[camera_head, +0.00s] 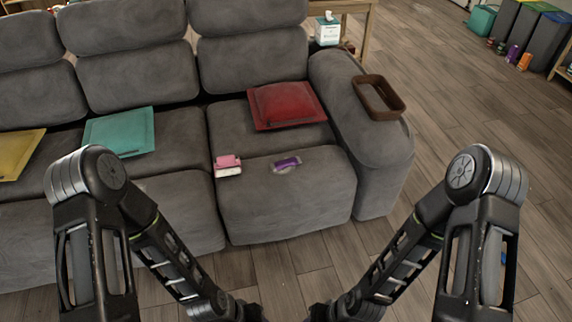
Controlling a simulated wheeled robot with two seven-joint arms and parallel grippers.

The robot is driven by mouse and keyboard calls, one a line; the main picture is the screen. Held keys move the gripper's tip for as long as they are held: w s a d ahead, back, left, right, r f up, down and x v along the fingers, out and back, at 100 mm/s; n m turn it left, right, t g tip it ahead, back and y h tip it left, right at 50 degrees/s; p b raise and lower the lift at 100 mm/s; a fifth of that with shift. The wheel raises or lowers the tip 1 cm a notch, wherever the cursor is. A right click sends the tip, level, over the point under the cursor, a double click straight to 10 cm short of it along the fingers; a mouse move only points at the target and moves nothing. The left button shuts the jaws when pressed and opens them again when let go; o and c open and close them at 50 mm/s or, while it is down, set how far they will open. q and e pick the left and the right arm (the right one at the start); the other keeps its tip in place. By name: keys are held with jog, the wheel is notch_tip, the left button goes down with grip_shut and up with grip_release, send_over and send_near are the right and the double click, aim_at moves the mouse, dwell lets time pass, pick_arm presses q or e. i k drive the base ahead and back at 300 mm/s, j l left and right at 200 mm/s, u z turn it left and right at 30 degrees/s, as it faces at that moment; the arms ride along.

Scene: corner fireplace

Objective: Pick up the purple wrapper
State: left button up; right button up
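The purple wrapper (286,165) lies on the right seat cushion of the grey sofa (285,209), right of a pink and white item (227,165). My two arms come in from the lower left and lower right and reach down toward the bottom middle of the head view. Both arms are well in front of the sofa and apart from the wrapper. Their grippers lie below the bottom edge of the picture and do not show.
A red cushion (286,104) lies behind the wrapper; teal (121,131) and yellow (18,153) cushions lie further left. A brown open tray (379,97) sits on the sofa's right armrest (365,150).

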aim_at(292, 161)
jog(key=i+j+z, duration=0.1)
jog(key=z, duration=0.9)
jog(key=i+j+z, duration=0.15)
jog(key=j+z, duration=0.15)
jog(key=i+j+z, duration=0.15)
jog(key=j+z, duration=0.15)
jog(key=j, duration=0.2)
jog(key=i+j+z, duration=0.1)
jog(key=j+z, duration=0.25)
jog(key=i+j, duration=0.1)
jog(key=j, duration=0.8)
